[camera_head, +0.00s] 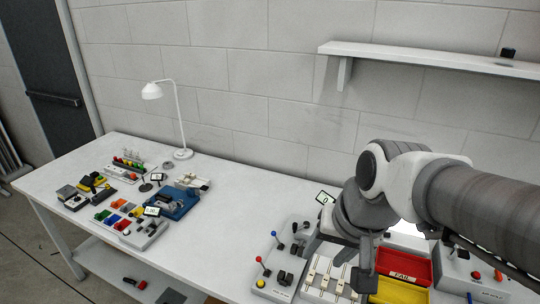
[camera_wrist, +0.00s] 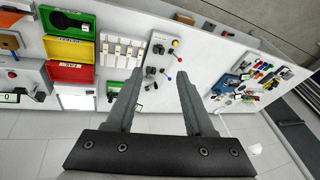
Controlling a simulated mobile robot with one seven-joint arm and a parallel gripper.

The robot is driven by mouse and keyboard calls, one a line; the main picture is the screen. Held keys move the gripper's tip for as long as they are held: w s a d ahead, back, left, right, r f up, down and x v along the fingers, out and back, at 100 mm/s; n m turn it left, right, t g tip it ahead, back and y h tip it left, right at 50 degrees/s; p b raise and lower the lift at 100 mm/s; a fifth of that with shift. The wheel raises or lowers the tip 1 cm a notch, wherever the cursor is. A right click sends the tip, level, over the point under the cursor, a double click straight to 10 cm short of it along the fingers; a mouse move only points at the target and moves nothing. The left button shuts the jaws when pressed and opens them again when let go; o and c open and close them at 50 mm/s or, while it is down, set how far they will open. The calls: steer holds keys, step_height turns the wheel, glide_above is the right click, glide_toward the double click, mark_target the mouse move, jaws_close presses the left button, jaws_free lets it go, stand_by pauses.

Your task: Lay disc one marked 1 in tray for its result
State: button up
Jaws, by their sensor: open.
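No disc with a readable 1 can be made out in either view. A red tray marked FAIL (camera_head: 403,266) and a yellow tray (camera_head: 398,291) lie on the right part of the bench. In the wrist view the red tray (camera_wrist: 70,73), the yellow tray (camera_wrist: 66,49) and a green tray (camera_wrist: 92,29) stand in a row, at left. A dark, long-handled object (camera_wrist: 68,21) lies in the green tray. My gripper (camera_wrist: 160,76) is open and empty above the bench, to one side of the trays. In the head view it (camera_head: 357,262) partly hides the bench behind it.
A white slotted rack (camera_head: 325,279) stands left of the trays. A panel with red and blue knobbed levers (camera_head: 277,263) is beside it. Coloured parts and a blue fixture (camera_head: 173,204) crowd the left end, near a white lamp (camera_head: 178,120). The bench middle is clear.

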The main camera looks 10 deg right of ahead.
steer(key=s+r+n, duration=0.1)
steer(key=n, duration=0.1)
steer(key=s+r+n+t+h, duration=0.1)
steer(key=s+r, duration=0.1)
steer(key=shift+s+a+r+n+t, duration=0.1)
steer(key=shift+s+r+n+t, duration=0.1)
steer(key=shift+s+n+t, duration=0.15)
